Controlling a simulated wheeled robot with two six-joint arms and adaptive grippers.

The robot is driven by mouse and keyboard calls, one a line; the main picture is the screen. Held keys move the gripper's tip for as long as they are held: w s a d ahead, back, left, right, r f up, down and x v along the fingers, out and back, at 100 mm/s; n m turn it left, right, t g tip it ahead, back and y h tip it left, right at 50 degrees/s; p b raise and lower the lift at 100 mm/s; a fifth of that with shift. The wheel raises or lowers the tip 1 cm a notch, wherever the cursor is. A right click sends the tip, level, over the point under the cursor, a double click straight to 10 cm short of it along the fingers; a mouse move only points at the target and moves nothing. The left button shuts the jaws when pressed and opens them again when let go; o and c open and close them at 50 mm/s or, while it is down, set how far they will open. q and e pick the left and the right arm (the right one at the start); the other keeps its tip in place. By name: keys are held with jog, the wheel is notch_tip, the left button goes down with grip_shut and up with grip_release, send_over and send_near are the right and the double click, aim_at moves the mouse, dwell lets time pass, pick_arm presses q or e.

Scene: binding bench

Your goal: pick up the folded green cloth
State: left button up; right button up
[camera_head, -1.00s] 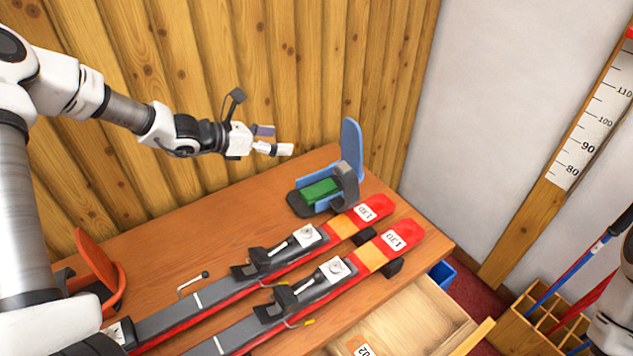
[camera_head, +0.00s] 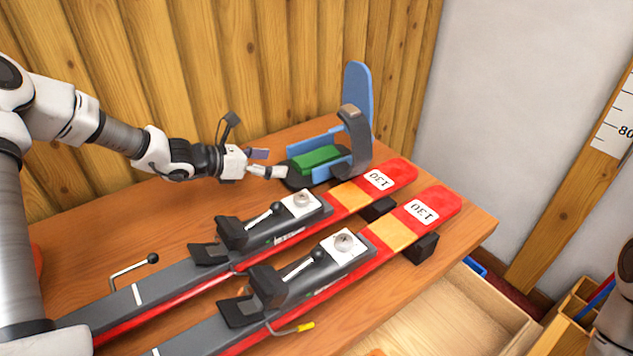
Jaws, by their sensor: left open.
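The folded green cloth (camera_head: 318,158) lies flat in a blue and grey holder (camera_head: 358,85) with a tall blue back and a dark grey curved strap, near the back of the bench. My left gripper (camera_head: 268,164) is open and empty. Its fingertips are just left of the holder's edge, close to the cloth's left end; I cannot tell if they touch the holder. My right gripper is not in view; only part of my right arm shows at the right edge.
Two red and grey skis (camera_head: 397,237) with bindings lie across the bench (camera_head: 90,222) in front of the holder. The holder's strap stands at the cloth's right side. An open drawer (camera_head: 440,318) juts out at the front right. A wooden wall (camera_head: 220,60) stands behind.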

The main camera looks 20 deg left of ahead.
aim_at(296, 163)
pick_arm(q)
jog(key=x, duration=0.3)
jog(key=b+x, duration=0.1)
jog(key=x, duration=0.3)
jog(key=shift+w+d+b, duration=0.1)
jog(key=shift+d+b, duration=0.2)
jog(key=shift+d, duration=0.1)
jog(key=shift+c, duration=1)
jog(key=c, duration=0.6)
